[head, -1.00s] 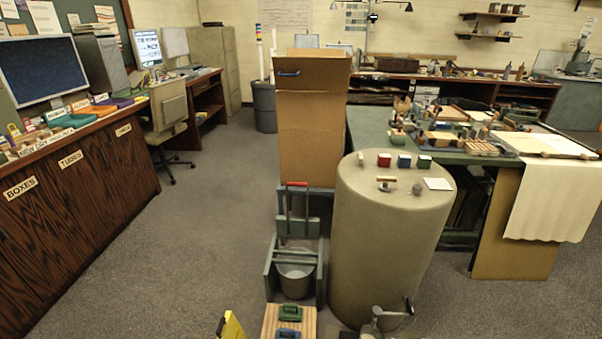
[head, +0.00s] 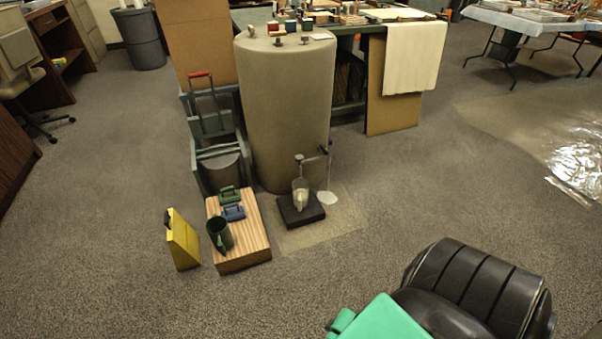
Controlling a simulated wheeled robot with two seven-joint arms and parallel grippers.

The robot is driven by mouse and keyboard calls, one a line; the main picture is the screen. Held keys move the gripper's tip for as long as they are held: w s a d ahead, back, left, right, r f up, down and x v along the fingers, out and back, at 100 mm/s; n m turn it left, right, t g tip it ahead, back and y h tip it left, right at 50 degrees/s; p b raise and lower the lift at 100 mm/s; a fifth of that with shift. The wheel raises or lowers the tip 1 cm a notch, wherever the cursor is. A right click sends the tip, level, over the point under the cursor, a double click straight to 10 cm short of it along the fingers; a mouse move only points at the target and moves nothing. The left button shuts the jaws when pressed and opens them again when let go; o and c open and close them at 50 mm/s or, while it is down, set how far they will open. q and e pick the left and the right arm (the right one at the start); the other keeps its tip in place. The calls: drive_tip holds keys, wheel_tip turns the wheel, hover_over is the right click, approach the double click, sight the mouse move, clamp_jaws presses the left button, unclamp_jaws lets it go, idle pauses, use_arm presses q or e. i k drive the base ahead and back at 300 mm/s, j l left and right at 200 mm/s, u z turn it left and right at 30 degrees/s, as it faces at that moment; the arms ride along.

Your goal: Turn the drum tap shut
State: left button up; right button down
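The drum (head: 285,110) is a tall grey-tan cylinder standing on the floor in the upper middle of the head view. Its tap (head: 312,157) sticks out low on the front right side, with a dark upright handle. A clear jug (head: 300,190) with pale contents stands below the tap on a dark block (head: 301,212). A pale puddle (head: 326,198) lies on the floor sheet beside the block. Whether liquid is running from the tap is too small to tell.
A wooden board (head: 242,255) holds a dark green mug (head: 220,234) and green and blue clips. A yellow wedge-shaped sign (head: 183,240) stands left of it. A black rounded object (head: 480,285) and a green piece (head: 382,320) fill the bottom right. Carpet in front is clear.

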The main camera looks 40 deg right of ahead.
sight(325, 152)
drive_tip(key=z, duration=1.45)
